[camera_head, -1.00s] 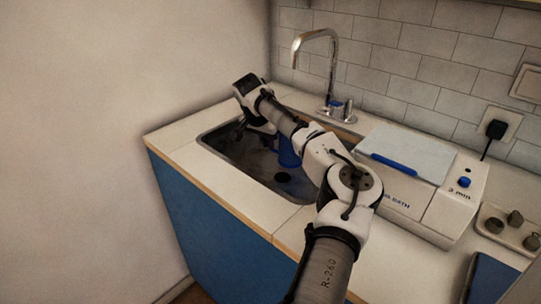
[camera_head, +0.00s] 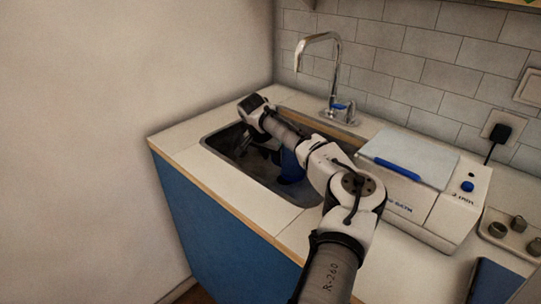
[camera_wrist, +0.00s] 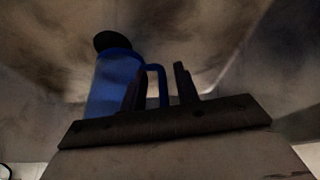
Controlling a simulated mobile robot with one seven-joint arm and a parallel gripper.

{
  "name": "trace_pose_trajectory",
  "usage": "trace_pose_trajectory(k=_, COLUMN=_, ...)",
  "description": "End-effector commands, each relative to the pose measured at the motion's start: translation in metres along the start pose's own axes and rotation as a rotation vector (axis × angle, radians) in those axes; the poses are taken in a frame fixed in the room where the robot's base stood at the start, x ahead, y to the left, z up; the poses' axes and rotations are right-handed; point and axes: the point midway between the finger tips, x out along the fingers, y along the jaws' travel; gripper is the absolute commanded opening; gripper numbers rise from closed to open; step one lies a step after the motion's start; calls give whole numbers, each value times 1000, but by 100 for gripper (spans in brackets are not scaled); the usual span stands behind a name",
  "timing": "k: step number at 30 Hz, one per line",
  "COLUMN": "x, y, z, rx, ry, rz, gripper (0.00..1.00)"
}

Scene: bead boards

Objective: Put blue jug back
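The blue jug (camera_head: 290,167) is inside the sink (camera_head: 222,146), partly hidden behind my forearm in the head view. In the wrist view the jug (camera_wrist: 112,88) is left of centre, with its looped handle (camera_wrist: 155,70) pointing right. My gripper (camera_wrist: 160,86) is open. One finger shows between the jug's body and the handle's outer bar, the other to the right of the handle. The handle lies between the fingers in the picture; I cannot tell whether they touch it. In the head view my gripper (camera_head: 268,148) is low in the sink, mostly hidden.
The tap (camera_head: 333,75) rises behind the sink. A white bath unit (camera_head: 440,205) with a pale lid and a blue handle (camera_head: 398,168) stands to the right. The wall is close on the left. Bare counter (camera_head: 235,192) lies in front of the sink.

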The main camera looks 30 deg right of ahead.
Motion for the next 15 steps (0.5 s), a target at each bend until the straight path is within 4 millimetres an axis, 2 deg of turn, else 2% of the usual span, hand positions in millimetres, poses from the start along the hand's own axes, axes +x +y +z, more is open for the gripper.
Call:
trace_pose_trajectory(k=8, x=-8, y=0, z=-1, rx=0, ry=1, rz=-1, gripper=31)
trace_pose_trajectory(k=11, x=-24, y=0, z=-1, rx=0, ry=1, rz=-2, gripper=31)
trace_pose_trajectory(k=15, x=-54, y=-1, z=-1, rx=0, ry=2, rz=-3, gripper=31)
